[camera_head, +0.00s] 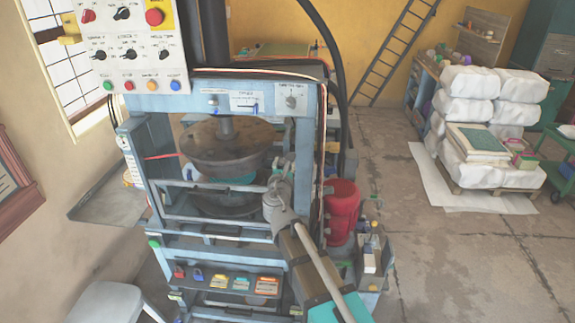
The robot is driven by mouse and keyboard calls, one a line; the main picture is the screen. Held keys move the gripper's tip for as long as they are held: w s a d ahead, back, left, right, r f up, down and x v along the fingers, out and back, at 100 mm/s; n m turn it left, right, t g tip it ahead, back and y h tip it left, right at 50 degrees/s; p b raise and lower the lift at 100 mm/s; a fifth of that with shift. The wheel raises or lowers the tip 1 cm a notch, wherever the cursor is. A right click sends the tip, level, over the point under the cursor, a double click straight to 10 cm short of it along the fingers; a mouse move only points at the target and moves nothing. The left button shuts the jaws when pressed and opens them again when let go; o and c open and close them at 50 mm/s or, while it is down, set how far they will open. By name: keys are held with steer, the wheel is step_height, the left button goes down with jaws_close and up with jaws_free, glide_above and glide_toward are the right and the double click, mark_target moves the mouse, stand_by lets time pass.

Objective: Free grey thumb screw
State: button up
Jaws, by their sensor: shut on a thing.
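My arm reaches up from the bottom right, and my gripper (279,172) is at the right side of the blue-grey press frame (215,209), by its right upright. The gripper is shut on a small grey part there, which looks to be the grey thumb screw. The fingers hide most of it, and it is too small to tell its turn or how deep it sits. The press's large round dark plate (224,146) is left of the gripper. A second dark round part sits below it, with a teal piece between them.
A control panel (130,45) with knobs and buttons hangs at the upper left. A red cylinder (341,208) stands close right of my arm. A lower shelf (208,280) holds small coloured items. A grey stool (106,303) is at the lower left.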

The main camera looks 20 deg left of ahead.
steer(key=shift+w+n, duration=0.1)
steer(key=shift+n, duration=1.2)
steer(key=o, duration=1.2)
steer(key=shift+c, duration=0.2)
steer(key=shift+d, duration=0.1)
steer(key=v, duration=1.2)
